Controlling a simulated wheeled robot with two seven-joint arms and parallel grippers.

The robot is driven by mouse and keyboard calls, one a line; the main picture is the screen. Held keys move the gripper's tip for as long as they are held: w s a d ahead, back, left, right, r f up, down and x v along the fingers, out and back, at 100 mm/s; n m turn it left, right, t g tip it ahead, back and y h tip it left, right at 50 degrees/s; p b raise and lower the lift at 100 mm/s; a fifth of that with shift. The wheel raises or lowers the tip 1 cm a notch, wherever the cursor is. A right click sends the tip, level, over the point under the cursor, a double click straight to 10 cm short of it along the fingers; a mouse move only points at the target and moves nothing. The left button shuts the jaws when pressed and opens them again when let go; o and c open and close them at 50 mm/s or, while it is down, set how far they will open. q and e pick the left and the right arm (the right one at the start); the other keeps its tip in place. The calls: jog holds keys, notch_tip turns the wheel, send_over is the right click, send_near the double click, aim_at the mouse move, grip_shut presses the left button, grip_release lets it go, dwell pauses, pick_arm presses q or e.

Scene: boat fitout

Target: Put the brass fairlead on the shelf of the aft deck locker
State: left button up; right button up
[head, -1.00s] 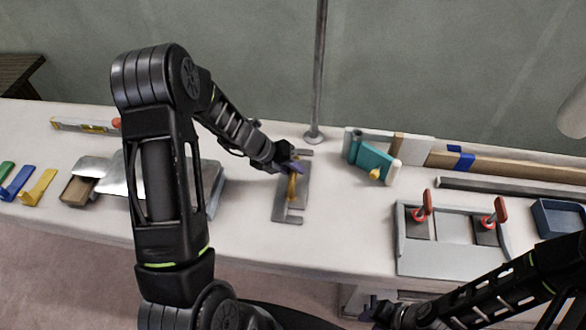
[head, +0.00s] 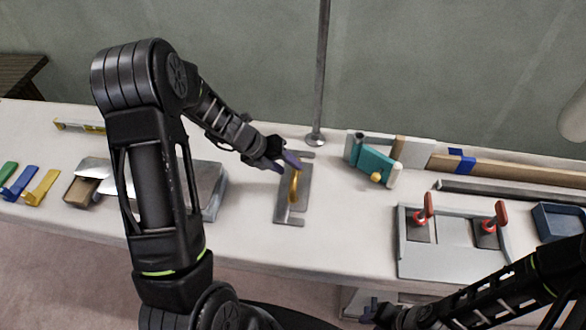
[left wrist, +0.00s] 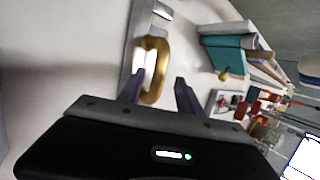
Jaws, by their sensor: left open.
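The brass fairlead (head: 296,187) is a gold-coloured loop on a flat grey plate (head: 281,212) in the middle of the white bench. My left gripper (head: 283,161) is open and empty, just beyond and left of the fairlead in the head view. In the left wrist view the fairlead (left wrist: 142,47) shows by the open purple-grey fingers (left wrist: 160,84), its near end close to the left finger; I cannot tell if they touch. My right gripper (head: 370,309) is low at the bench's front edge, its jaws unclear. I cannot make out the aft deck locker.
A thin pole (head: 319,80) stands behind the plate. A teal block (head: 372,163) with a yellow knob lies to its right. A grey fixture (head: 437,260) with red-handled clamps and a blue tray (head: 560,222) are farther right. The bench in front of the plate is clear.

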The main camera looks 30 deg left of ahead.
pick_arm(q)
jog(key=p+v, duration=0.1)
jog(key=v, duration=0.6)
jog(key=shift+r, duration=0.25)
jog(key=shift+o, duration=0.5)
jog(key=shift+s, duration=0.1)
